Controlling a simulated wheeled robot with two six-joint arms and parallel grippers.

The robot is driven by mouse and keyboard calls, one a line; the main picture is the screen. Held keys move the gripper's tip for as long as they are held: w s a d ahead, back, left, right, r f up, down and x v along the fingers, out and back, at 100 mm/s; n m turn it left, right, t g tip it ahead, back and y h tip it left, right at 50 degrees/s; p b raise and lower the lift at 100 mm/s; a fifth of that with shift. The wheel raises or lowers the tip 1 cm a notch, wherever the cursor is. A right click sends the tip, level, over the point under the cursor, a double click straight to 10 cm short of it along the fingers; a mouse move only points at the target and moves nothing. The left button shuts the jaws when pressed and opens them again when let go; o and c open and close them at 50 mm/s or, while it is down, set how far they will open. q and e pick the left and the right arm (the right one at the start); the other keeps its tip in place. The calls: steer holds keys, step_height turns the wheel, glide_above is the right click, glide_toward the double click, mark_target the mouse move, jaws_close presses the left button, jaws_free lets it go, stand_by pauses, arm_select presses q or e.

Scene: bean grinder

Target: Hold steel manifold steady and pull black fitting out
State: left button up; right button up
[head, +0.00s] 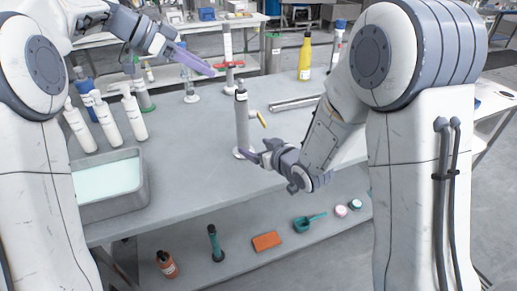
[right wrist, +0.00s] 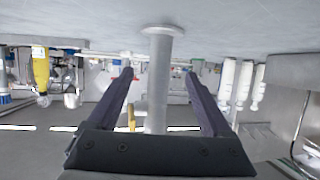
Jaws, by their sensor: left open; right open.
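The steel manifold (head: 242,125) is a grey upright cylinder on a round base on the table. A short side port with a yellow handle (head: 262,119) sticks out to its right. The black fitting (head: 241,84) sits at its top. My right gripper (head: 256,150) is open near the manifold's lower part. In the right wrist view the scene is upside down, and the manifold (right wrist: 160,80) shows between the open fingers (right wrist: 160,82); contact cannot be told. The black fitting is hidden there. My left gripper (head: 209,70) is open and empty, up and left of the fitting.
A grey tray (head: 145,190) and several white bottles (head: 105,120) stand at the left. A red-handled stand (head: 227,50) rises behind the manifold. A steel tube (head: 295,103) lies to its right, and a yellow bottle (head: 305,58) stands behind. The table front is clear.

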mark_target(246, 143)
steer(key=x, duration=0.9)
steer(key=shift+s+f, duration=0.1)
steer(key=shift+s, duration=0.05)
